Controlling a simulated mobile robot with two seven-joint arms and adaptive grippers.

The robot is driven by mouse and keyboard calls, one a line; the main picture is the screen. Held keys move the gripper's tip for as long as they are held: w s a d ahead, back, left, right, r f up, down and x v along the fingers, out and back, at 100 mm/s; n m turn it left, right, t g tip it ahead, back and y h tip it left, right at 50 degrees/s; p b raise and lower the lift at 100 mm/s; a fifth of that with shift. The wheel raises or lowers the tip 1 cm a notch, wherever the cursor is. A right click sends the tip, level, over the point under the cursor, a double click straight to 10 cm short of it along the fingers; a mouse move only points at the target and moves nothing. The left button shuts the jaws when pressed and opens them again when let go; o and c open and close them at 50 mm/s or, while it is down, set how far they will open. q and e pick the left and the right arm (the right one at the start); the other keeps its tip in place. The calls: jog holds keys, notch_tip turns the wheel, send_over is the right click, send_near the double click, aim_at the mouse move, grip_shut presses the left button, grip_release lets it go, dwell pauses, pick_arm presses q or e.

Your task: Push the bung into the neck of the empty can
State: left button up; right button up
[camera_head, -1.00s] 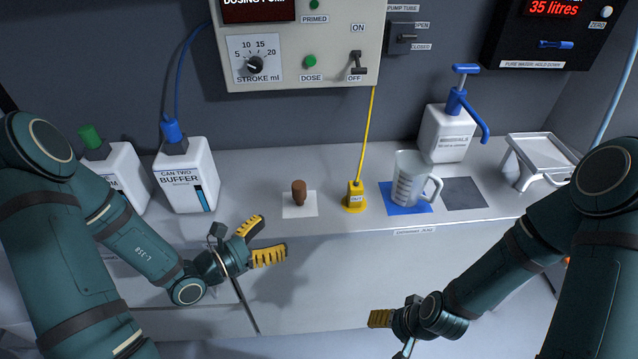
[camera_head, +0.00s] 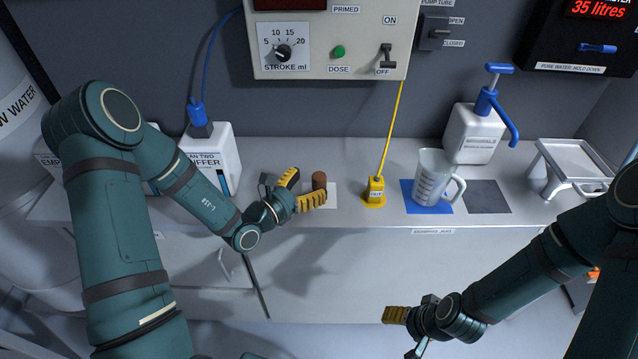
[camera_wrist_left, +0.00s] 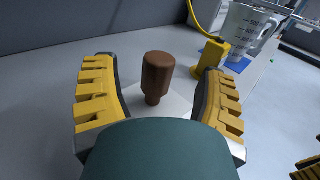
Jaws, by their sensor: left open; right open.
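The brown bung (camera_head: 319,181) stands upright, narrow end down, on a white square (camera_head: 330,200) on the bench. My left gripper (camera_head: 303,190) is open just to its left. In the left wrist view the bung (camera_wrist_left: 157,76) stands between and ahead of the two yellow-padded fingers (camera_wrist_left: 153,95), not gripped. The can labelled CAN TWO BUFFER (camera_head: 216,160) stands behind my left arm, with a blue fitting and hose at its neck. Another can is mostly hidden by the arm. My right gripper (camera_head: 400,330) is open and empty, low in front of the bench; only part of it shows.
A yellow holder with a cable (camera_head: 375,191) stands right of the bung. A clear jug (camera_head: 433,178) is on a blue mat (camera_head: 411,202). A pump bottle (camera_head: 472,134), a dark square (camera_head: 489,197) and a raised tray (camera_head: 571,165) are further right.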

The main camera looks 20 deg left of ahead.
aim_at(314, 180)
pick_arm(q)
jog(key=shift+x, duration=1.9)
grip_shut()
